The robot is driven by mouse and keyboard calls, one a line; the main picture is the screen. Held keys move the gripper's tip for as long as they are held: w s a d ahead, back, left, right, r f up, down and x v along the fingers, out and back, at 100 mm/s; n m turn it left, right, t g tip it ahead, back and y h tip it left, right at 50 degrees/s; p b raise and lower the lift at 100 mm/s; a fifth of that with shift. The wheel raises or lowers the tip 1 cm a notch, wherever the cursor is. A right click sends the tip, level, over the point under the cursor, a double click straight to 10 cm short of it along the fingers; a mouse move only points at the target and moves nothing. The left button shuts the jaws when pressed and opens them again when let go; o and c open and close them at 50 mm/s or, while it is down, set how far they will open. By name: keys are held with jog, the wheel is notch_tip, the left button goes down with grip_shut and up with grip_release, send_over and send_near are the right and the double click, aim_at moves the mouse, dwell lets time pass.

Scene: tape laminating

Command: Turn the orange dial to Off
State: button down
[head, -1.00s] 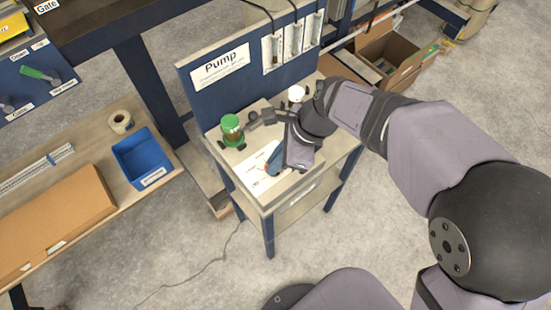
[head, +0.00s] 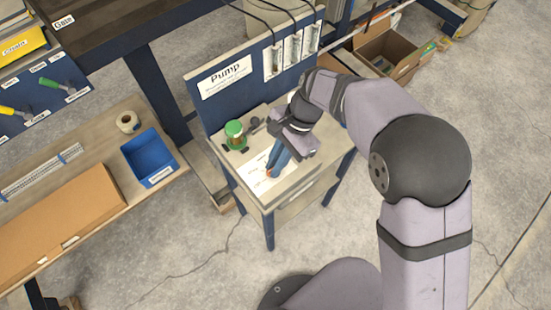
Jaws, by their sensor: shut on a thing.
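The orange dial (head: 268,173) shows as a small orange patch on the white labelled sheet (head: 252,167) on top of the pump stand. My gripper (head: 271,170) reaches down from the upper right, its blue fingers tilted and shut on the dial. The fingers hide most of the dial. The printed labels around it are too small to read, so I cannot tell which one it points to.
A green-topped pump part (head: 235,133) stands just left of the gripper. The blue back panel (head: 208,110) with a Pump sign (head: 225,76) rises behind. A blue bin (head: 148,157) and a tape roll (head: 128,122) sit on the left bench.

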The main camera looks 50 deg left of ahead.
jog(key=shift+n, duration=0.4)
jog(key=c, duration=1.8)
grip_release()
jog(key=shift+c, duration=0.2)
jog(key=b+v, duration=0.1)
jog(key=v, duration=0.6)
jog(key=shift+r, duration=0.2)
jog(key=shift+w+a, duration=0.1)
